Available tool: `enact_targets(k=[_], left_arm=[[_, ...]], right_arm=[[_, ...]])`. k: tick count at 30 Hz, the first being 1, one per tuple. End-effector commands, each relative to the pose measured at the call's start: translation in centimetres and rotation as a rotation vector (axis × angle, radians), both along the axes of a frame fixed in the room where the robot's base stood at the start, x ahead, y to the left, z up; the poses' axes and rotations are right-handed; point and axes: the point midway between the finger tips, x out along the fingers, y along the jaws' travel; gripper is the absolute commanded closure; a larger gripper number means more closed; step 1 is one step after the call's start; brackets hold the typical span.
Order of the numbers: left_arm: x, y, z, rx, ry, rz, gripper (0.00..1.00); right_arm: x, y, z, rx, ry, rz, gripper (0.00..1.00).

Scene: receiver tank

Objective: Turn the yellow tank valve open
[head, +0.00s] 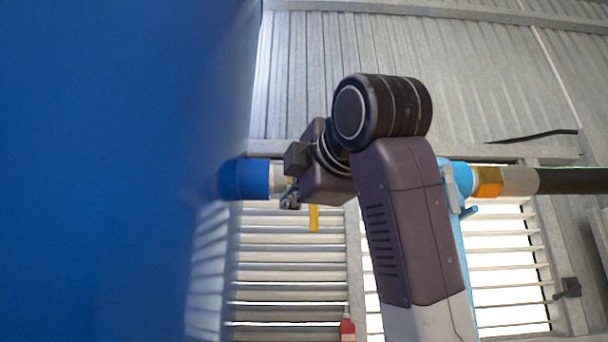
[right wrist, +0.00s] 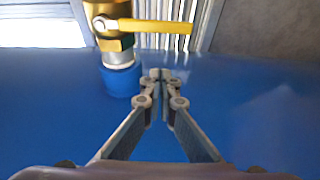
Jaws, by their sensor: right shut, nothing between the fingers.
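The yellow valve handle (head: 314,218) hangs down below the pipe line in the head view, crosswise to it. In the right wrist view the yellow handle (right wrist: 155,26) points right from a brass valve body (right wrist: 110,22). The valve sits on a blue pipe stub (right wrist: 121,80) at the blue tank (head: 100,170); the stub also shows in the head view (head: 245,179). My right gripper (right wrist: 161,76) is shut and empty, beside the stub and apart from the handle. In the head view my right gripper (head: 290,197) partly hides the valve body. My left gripper is not in view.
The large blue tank fills the left of the head view. A light blue fitting (head: 458,180), an orange band (head: 488,182) and a dark pipe (head: 570,181) continue right behind my arm. Louvred windows (head: 285,270) and a red bottle-like object (head: 347,328) are behind.

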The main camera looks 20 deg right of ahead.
Motion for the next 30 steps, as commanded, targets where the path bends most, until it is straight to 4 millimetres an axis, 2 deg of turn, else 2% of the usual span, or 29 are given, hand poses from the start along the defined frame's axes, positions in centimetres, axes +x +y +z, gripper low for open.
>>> enact_targets(k=[1, 6, 9, 15, 30], left_arm=[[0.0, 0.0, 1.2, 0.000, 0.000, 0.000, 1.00], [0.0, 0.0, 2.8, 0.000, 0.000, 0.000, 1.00], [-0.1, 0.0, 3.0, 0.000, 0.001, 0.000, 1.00], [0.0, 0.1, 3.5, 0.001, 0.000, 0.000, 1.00], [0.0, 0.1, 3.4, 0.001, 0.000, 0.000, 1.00]], right_arm=[[1.3, 0.1, 0.4, 0.000, 0.005, 0.001, 1.00], [4.7, 0.3, 0.3, 0.000, 0.005, 0.001, 1.00], [3.8, -1.6, 0.4, 0.003, -0.003, -0.001, 1.00], [3.3, -3.3, 0.2, 0.001, -0.001, 0.001, 1.00], [3.2, -3.6, 0.0, 0.001, 0.000, 0.000, 1.00]])
